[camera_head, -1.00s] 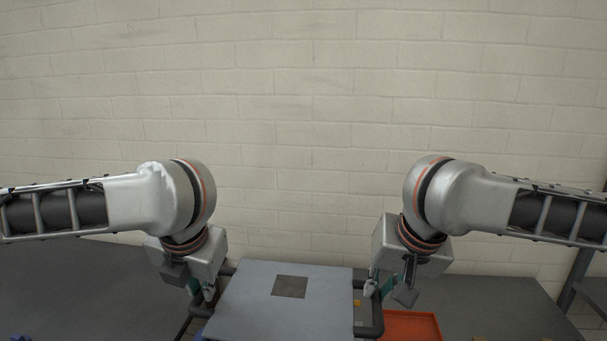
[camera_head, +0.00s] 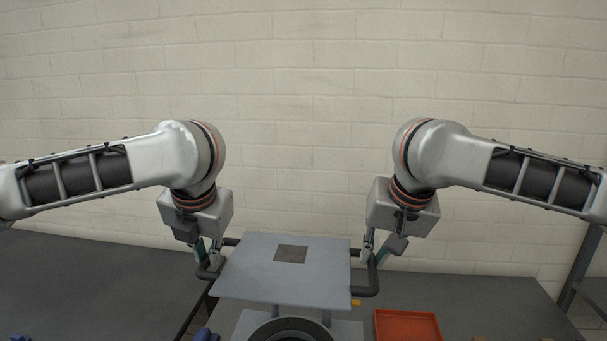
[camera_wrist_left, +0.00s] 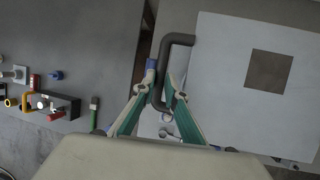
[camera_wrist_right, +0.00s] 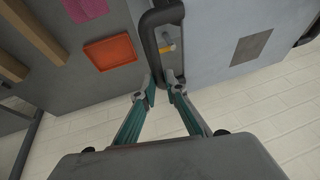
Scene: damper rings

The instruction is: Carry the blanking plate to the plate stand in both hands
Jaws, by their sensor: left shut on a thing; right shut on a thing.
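The blanking plate (camera_head: 255,275) is a flat grey sheet with a dark square in its middle and a dark bar handle on each side. It hangs level above the bench, between my two grippers. My left gripper (camera_head: 207,262) is shut on the left handle (camera_wrist_left: 178,40), its fingers around the bar. My right gripper (camera_head: 368,258) is shut on the right handle (camera_wrist_right: 152,22). Below the plate's near edge, a grey fixture (camera_head: 348,328) with upright posts and a dark ring (camera_head: 290,331) shows partly; I cannot tell whether it is the plate stand.
A red-orange tray (camera_head: 407,326) lies on the bench at the right. In the left wrist view, a dark block (camera_wrist_left: 66,104) with several small coloured parts lies on the left. The left bench top (camera_head: 80,275) is largely clear. A brick wall (camera_head: 300,120) stands behind.

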